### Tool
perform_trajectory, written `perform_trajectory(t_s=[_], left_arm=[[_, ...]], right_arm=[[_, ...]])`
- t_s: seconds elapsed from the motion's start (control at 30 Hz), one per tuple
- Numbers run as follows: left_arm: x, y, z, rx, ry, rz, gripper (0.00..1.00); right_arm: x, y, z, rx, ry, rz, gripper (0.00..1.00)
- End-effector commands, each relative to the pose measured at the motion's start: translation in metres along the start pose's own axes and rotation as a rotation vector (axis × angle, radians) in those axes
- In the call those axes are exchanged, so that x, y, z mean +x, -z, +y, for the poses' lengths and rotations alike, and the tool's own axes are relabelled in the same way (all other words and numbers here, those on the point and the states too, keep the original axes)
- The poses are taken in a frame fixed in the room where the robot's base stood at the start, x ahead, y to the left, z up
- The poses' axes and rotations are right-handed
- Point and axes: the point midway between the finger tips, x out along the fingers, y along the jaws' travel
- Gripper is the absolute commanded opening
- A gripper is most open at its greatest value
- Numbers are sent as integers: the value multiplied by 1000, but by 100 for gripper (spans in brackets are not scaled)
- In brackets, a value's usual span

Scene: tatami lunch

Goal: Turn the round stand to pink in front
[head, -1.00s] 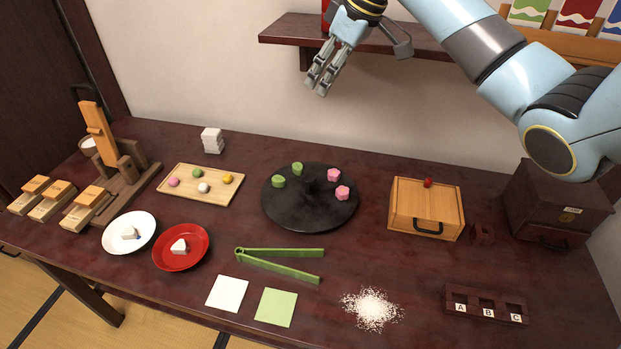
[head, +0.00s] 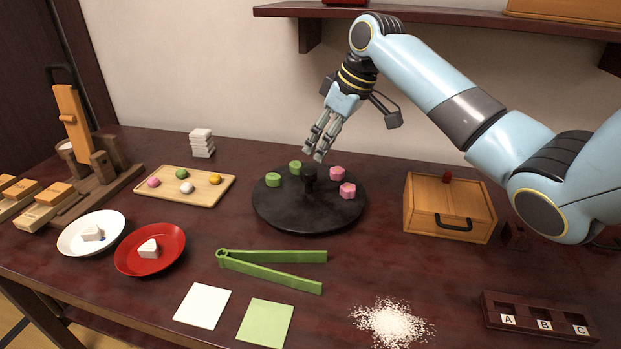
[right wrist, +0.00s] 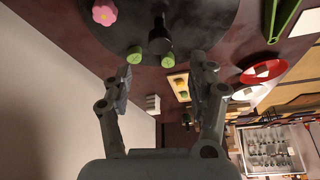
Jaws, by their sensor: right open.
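The round stand (head: 309,215) is a dark disc with a short upright knob (head: 309,178) at its centre. Two green sweets (head: 273,180) sit on its left and back-left part. Two pink sweets (head: 347,190) sit on its right side. My right gripper (head: 313,156) is open and empty, pointing down just above and behind the knob in the head view. In the right wrist view the open fingers (right wrist: 160,80) are apart, with the knob (right wrist: 160,40) beyond them and a pink sweet (right wrist: 104,13) to the left. My left gripper is not in view.
Left of the stand is a wooden tray (head: 205,199) of coloured balls. Green tongs (head: 270,268) lie in front. A wooden box (head: 449,210) with a red item on top stands to the right. A wall shelf (head: 450,22) is above.

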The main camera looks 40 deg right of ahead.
Motion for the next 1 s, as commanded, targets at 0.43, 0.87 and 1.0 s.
perform_trajectory(t_s=[0.43,0.87,1.0], left_arm=[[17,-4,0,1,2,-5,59],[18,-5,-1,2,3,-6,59],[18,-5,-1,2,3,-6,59]], right_arm=[[80,0,-1,0,1,0,59],[87,0,0,-1,0,0,55],[87,0,0,-1,0,0,36]])
